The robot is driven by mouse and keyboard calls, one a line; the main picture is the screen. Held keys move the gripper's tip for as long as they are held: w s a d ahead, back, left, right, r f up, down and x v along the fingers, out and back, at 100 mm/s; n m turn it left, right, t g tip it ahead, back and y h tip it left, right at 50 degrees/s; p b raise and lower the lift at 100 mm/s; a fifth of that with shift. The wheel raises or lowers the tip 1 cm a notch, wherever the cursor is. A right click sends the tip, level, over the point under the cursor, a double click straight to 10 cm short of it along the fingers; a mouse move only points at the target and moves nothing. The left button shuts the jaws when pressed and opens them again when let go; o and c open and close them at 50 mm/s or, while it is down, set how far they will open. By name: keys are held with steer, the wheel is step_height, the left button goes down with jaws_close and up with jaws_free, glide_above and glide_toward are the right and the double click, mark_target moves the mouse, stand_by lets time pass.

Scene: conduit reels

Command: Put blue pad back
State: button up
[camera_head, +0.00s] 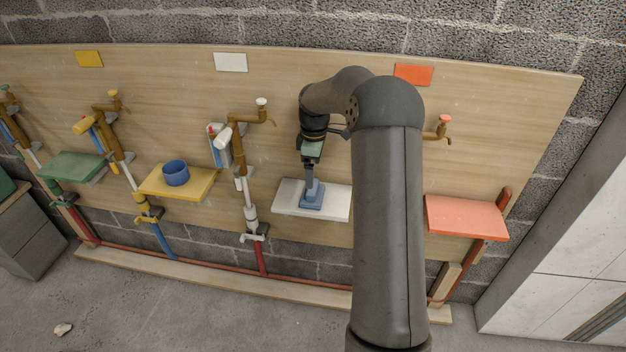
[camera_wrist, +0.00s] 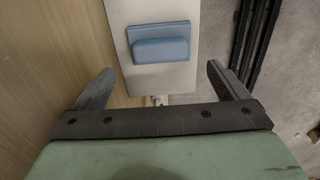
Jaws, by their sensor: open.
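The blue pad (camera_head: 314,202) lies on the white shelf (camera_head: 342,203), a flat block with a raised grip on top. In the wrist view the blue pad (camera_wrist: 160,43) is ahead of my gripper on the white shelf (camera_wrist: 182,77). My gripper (camera_head: 311,178) points down over the pad. In the wrist view my gripper (camera_wrist: 160,70) has its two fingers wide apart with nothing between them; the pad appears beyond the fingertips. Whether the fingers touch the pad cannot be told from the head view.
A yellow shelf (camera_head: 206,183) holds a blue round cup (camera_head: 176,173). A green shelf (camera_head: 72,167) is at left and an orange shelf (camera_head: 466,217) at right. Pipes with taps (camera_head: 250,237) stand between shelves. Coloured cards, including a white one (camera_head: 230,62), are on the board.

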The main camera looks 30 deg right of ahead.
step_height(320, 180, up, 5)
steer(key=s+a+r+m+h, duration=0.1)
steer(key=s+a+r+m, duration=0.1)
steer(key=s+a, duration=0.5)
steer(key=s+a+r+m, duration=0.3)
steer(key=s+a, duration=0.2)
steer(key=s, duration=0.3)
steer(key=s+a+f+m, duration=0.2)
steer(key=s+m, duration=0.1)
steer(key=s, duration=0.7)
steer(key=s+a+f+m, duration=0.2)
steer(key=s+a+m, duration=0.1)
steer(key=s, duration=0.7)
steer(key=shift+s+a+y, duration=0.15)
steer(key=shift+y, duration=0.25)
step_height(320, 180, up, 7)
steer(key=p, duration=0.6)
steer(key=shift+a+p, duration=0.35)
steer(key=shift+a, duration=0.1)
